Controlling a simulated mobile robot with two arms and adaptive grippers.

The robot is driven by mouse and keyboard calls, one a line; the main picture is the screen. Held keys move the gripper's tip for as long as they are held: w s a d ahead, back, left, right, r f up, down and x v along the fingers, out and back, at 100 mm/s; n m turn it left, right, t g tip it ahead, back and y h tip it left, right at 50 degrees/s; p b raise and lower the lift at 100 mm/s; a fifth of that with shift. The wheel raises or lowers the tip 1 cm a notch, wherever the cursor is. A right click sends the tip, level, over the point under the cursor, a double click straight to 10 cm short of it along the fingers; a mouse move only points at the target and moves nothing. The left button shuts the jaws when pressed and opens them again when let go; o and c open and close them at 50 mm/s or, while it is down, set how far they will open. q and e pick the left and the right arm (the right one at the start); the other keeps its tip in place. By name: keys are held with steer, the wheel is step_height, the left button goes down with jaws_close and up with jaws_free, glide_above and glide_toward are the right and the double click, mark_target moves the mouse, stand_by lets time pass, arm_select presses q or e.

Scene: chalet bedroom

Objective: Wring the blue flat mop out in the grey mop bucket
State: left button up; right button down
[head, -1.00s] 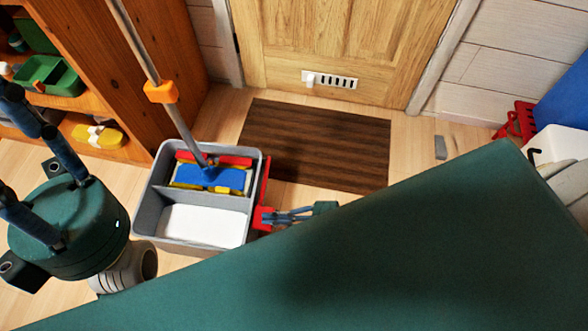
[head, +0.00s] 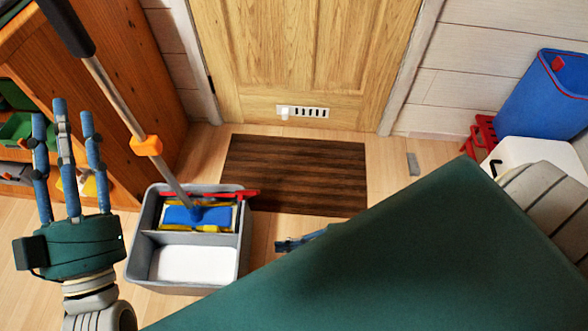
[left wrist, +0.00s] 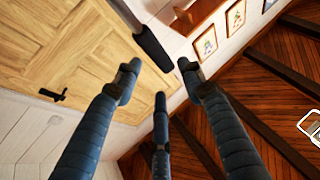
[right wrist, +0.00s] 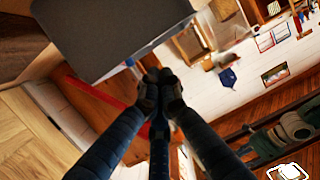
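The grey mop bucket (head: 138,250) stands on the floor left of the brown mat. The blue flat mop (head: 190,215) sits in its rear compartment, among the yellow and red wringer parts. Its pole (head: 118,100) leans up to the left, with an orange collar and a dark grip. A red wringer lever (head: 247,194) shows at the bucket's rear right. My left gripper (head: 66,112) is open and empty, left of the pole; the dark grip (left wrist: 152,45) is beyond its fingertips. My right gripper (right wrist: 158,80) has its fingertips together, right of the bucket and apart from the lever.
The striped mat (head: 295,175) lies before the wooden door (head: 300,60). A wooden shelf (head: 150,100) stands on the left. A blue bin (head: 540,95), red rack (head: 482,132) and white container (head: 530,153) are on the right. My green arm link hides the lower right.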

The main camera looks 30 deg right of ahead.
arm_select(q)
steer(key=shift+w+f+g+y, duration=0.2)
steer(key=shift+w+f+g, duration=0.15)
steer(key=shift+f, duration=0.35)
steer(key=shift+w+f+g+y, duration=0.2)
steer(key=shift+w+f+g, duration=0.15)
steer(key=shift+f, duration=0.35)
arm_select(e)
steer(key=shift+v, duration=1.3)
